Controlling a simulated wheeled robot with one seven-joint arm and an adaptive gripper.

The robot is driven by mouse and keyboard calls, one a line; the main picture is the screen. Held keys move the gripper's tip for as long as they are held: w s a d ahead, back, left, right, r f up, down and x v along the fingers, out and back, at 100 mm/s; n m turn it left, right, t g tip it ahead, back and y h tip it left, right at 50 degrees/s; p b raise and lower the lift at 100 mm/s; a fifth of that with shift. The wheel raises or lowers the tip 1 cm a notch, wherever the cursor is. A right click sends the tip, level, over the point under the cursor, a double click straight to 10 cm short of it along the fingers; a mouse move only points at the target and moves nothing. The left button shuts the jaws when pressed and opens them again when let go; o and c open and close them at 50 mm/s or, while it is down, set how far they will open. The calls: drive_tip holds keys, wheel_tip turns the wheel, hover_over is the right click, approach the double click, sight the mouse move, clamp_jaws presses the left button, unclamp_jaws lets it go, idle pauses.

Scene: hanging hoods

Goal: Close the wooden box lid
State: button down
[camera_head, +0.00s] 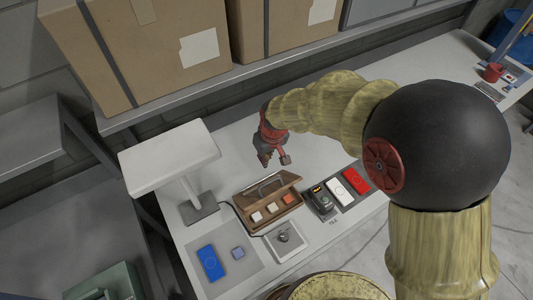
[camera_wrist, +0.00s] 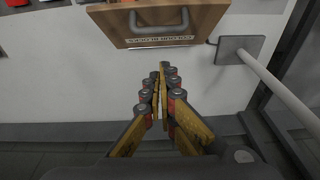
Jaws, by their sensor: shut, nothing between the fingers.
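The wooden box (camera_head: 270,222) stands on the white table with its lid (camera_head: 266,188) raised, tilted up at the back. Small white and orange blocks show inside it. In the wrist view the lid (camera_wrist: 185,18) is at the top, with a grey handle and a printed label on its outer face. My gripper (camera_head: 274,160) is above and behind the lid in the head view, apart from it. In the wrist view my gripper's fingers (camera_wrist: 162,70) come together at the tips, shut and empty, just short of the lid.
A lamp-like stand (camera_head: 201,208) with a wide white top is left of the box. A black device (camera_head: 320,201), white and red cases and a square plate with a knob (camera_head: 284,238) lie near it. Cardboard boxes (camera_head: 150,50) fill the shelf behind. The table behind the box is clear.

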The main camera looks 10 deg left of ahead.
wheel_tip(320, 180, down, 7)
drive_tip(key=s, duration=0.1)
drive_tip(key=shift+d, duration=0.3)
drive_tip(key=shift+s+f, duration=0.1)
drive_tip(key=shift+f, duration=0.05)
drive_tip(key=shift+s+d+f+b, duration=0.15)
drive_tip(key=shift+s+f+b, duration=0.05)
drive_tip(key=shift+b, duration=0.4)
drive_tip(key=shift+s+d, duration=0.15)
drive_tip(key=shift+t+b, duration=0.3)
drive_tip(key=shift+b, duration=0.1)
drive_tip(key=shift+s+d+f+y+b, duration=0.2)
drive_tip(key=shift+s+y+b, duration=0.1)
drive_tip(key=shift+b, duration=0.55)
